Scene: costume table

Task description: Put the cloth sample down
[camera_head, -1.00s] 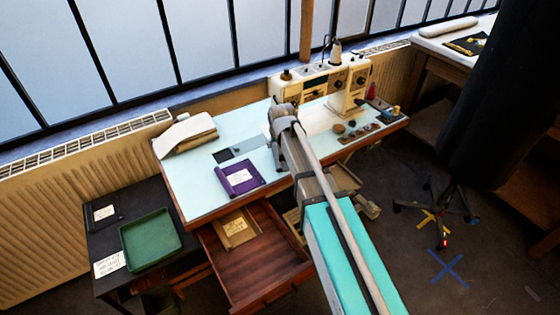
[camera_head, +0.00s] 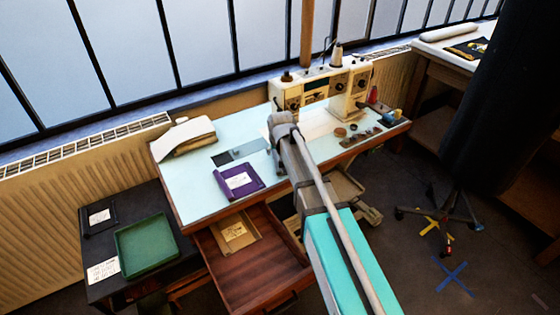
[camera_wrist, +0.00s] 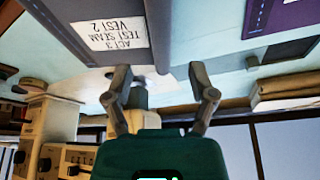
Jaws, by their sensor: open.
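The fingers are open with gaps to either side. Whether the piece rests fully on the pale blue table (camera_head: 200,196) is hard to tell. In the head view my arm hides it, and the gripper tips are hidden too.
A purple folder (camera_head: 238,182) lies left of my arm, near a grey patch (camera_head: 240,152). The sewing machine (camera_head: 320,88) stands behind. A folded cloth stack (camera_head: 184,138) is at the back left. An open drawer (camera_head: 258,268) juts out in front; a green tray (camera_head: 146,246) sits left.

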